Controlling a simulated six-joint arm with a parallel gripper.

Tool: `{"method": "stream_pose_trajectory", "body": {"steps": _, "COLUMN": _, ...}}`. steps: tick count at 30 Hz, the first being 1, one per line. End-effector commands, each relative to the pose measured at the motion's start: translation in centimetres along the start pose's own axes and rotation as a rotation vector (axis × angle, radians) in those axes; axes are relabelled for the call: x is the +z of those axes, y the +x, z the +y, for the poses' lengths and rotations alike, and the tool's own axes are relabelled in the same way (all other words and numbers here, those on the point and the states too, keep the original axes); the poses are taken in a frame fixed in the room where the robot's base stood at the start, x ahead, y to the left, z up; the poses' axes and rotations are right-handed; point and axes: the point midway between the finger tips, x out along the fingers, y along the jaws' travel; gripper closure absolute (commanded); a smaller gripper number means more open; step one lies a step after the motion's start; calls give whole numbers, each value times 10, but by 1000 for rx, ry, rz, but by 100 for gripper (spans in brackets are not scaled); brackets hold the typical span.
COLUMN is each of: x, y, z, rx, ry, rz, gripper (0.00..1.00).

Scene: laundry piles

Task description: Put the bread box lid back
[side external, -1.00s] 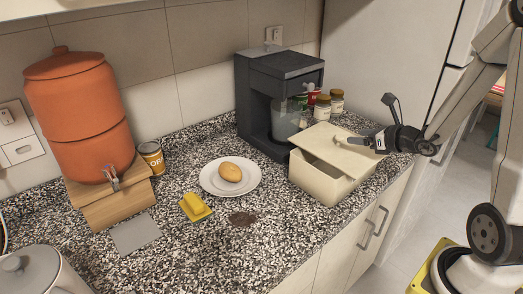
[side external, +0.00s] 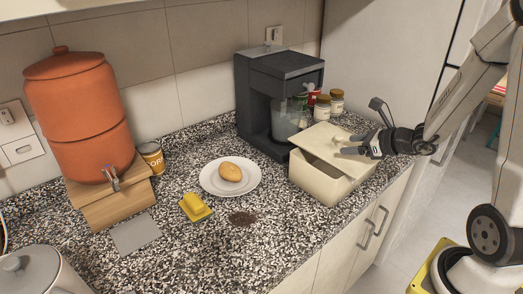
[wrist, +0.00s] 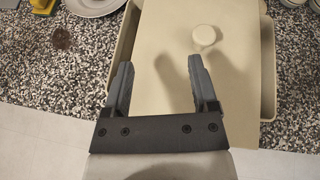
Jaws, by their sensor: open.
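The cream bread box (side external: 318,184) stands on the counter near its right edge. Its flat cream lid (side external: 318,136) lies askew across the top, leaving part of the opening uncovered. In the wrist view the lid (wrist: 170,30) fills the middle, with a round knob (wrist: 204,37) on it and box rim (wrist: 268,100) showing to the right. My gripper (side external: 346,146) is low over the lid's right side. In the wrist view my gripper (wrist: 158,68) is open and empty, its fingers short of the knob, which lies ahead and to the right.
A dark coffee machine (side external: 278,95) and several jars (side external: 322,108) stand behind the box. A white plate (side external: 212,187) with a bread roll (side external: 231,172), a yellow sponge-like block (side external: 195,207) and a dark stain (side external: 242,218) are left of it. Cabinet handles (side external: 375,230) project below the counter edge.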

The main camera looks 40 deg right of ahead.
Motion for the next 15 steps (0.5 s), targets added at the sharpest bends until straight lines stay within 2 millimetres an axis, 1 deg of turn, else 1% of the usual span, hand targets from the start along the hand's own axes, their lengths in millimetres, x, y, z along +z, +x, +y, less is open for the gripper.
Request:
{"method": "stream_pose_trajectory", "body": {"steps": 1, "x": 0, "y": 2, "z": 12, "rx": 50, "ry": -54, "rz": 18, "gripper": 25}}
{"method": "stream_pose_trajectory", "body": {"steps": 4, "x": -2, "y": 5, "z": 39, "rx": 163, "ry": -186, "rz": 63, "gripper": 25}}
{"method": "stream_pose_trajectory", "body": {"steps": 9, "x": -12, "y": 4, "z": 82, "rx": 362, "ry": -445, "rz": 136, "gripper": 25}}
{"method": "stream_pose_trajectory", "body": {"steps": 15, "x": -28, "y": -6, "z": 120, "rx": 578, "ry": -771, "rz": 202, "gripper": 25}}
